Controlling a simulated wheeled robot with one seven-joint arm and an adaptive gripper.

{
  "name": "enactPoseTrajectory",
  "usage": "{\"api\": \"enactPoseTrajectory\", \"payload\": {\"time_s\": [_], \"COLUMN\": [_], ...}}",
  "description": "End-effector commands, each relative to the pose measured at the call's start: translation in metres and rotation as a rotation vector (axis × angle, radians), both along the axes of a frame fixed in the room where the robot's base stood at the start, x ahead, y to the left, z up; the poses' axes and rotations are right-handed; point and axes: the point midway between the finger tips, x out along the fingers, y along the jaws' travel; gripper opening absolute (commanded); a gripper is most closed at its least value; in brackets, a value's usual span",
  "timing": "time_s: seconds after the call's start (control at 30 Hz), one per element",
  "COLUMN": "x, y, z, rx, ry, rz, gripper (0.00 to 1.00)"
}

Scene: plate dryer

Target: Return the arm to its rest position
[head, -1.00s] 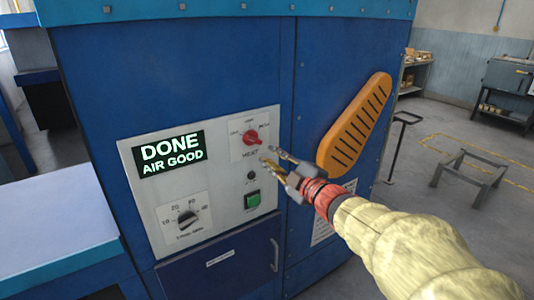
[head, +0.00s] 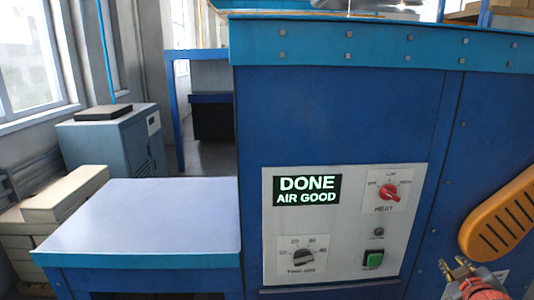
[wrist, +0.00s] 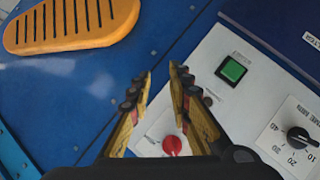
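My gripper (head: 457,268) shows at the lower right of the head view, in front of the blue dryer cabinet (head: 340,115). In the wrist view my gripper (wrist: 161,75) has its two fingers apart with nothing between them. The control panel (head: 283,222) carries a lit display (head: 307,190) reading "DONE AIR GOOD". It also has a red heat knob (head: 390,193), a black timer knob (head: 304,258) and a green button (head: 373,259). Most of my arm is out of the head view.
An orange slotted vent cover (head: 500,215) sticks out of the cabinet at the right, close to my gripper. A flat-topped side table (head: 150,215) stands left of the panel. A grey cabinet (head: 110,145) and stacked boards (head: 62,195) are farther left.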

Motion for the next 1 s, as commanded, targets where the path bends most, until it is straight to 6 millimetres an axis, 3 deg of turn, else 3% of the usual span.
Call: {"api": "enactPoseTrajectory", "payload": {"time_s": [0.13,0.27,0.4,0.6,0.7,0.8,1.0], "x": [-0.050,-0.095,-0.140,-0.188,-0.197,-0.198,-0.198], "y": [0.006,0.044,0.111,0.208,0.243,0.265,0.287], "z": [-0.032,-0.057,-0.075,-0.076,-0.068,-0.056,-0.043], "rx": [0.188,0.367,0.554,0.731,0.763,0.758,0.733], "ry": [0.119,0.229,0.353,0.492,0.510,0.491,0.483], "rz": [-0.214,-0.350,-0.423,-0.381,-0.308,-0.227,-0.131], "gripper": [0.20,0.20,0.20,0.20,0.20,0.20,0.20]}}
